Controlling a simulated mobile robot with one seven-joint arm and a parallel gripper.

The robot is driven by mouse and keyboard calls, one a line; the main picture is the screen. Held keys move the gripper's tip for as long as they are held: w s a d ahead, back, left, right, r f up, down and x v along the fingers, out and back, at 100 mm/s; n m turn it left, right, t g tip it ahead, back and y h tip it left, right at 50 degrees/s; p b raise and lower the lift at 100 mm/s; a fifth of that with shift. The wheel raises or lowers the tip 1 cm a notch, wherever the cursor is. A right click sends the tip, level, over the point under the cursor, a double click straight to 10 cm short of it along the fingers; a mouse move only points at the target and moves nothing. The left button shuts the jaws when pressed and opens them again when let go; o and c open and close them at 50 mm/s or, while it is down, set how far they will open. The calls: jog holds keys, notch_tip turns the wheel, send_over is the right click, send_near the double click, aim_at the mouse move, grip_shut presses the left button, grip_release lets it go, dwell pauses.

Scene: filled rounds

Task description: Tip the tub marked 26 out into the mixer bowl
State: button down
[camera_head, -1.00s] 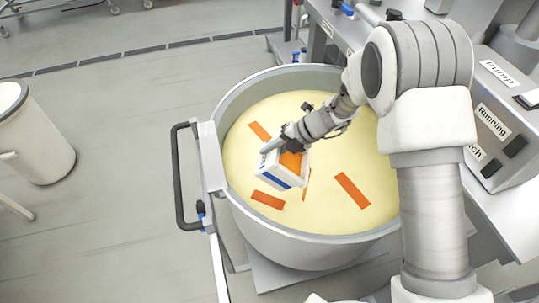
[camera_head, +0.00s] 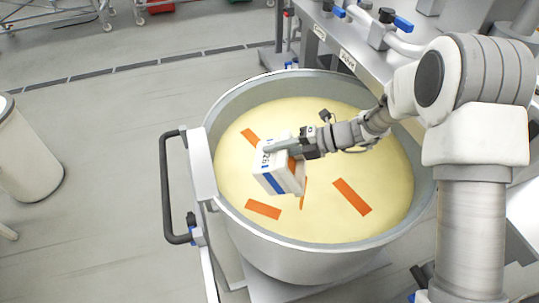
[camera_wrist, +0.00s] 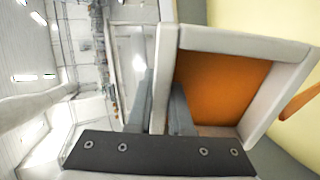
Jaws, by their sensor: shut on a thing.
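The tub marked 26 (camera_head: 270,164) is a small white box with a blue stripe, tilted on its side above the mixer bowl (camera_head: 225,106). Its number shows sideways, and its open side faces right in the head view. My gripper (camera_head: 290,148) is shut on the tub's wall. In the wrist view one finger is outside the wall and one inside, and orange (camera_wrist: 215,85) fills much of the tub's inside. The bowl holds a pale yellow mass (camera_head: 350,145) with several flat orange strips (camera_head: 352,196) lying on it. The tub hides part of the surface.
A black handle frame (camera_head: 164,190) stands at the bowl's left. A bench with blue-handled valves (camera_head: 387,16) stands behind and right of the bowl. A white bin (camera_head: 25,150) is at the far left. The floor between bin and bowl is clear.

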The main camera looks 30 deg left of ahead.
jog(key=shift+w+d+g+y+b, duration=0.4)
jog(key=shift+d+y, duration=0.35)
jog(key=shift+y, duration=0.15)
jog(key=shift+w+d+r+y, duration=0.15)
jog(key=shift+d+r+y, duration=0.15)
jog(key=shift+d+y, duration=0.1)
dwell(4.5)
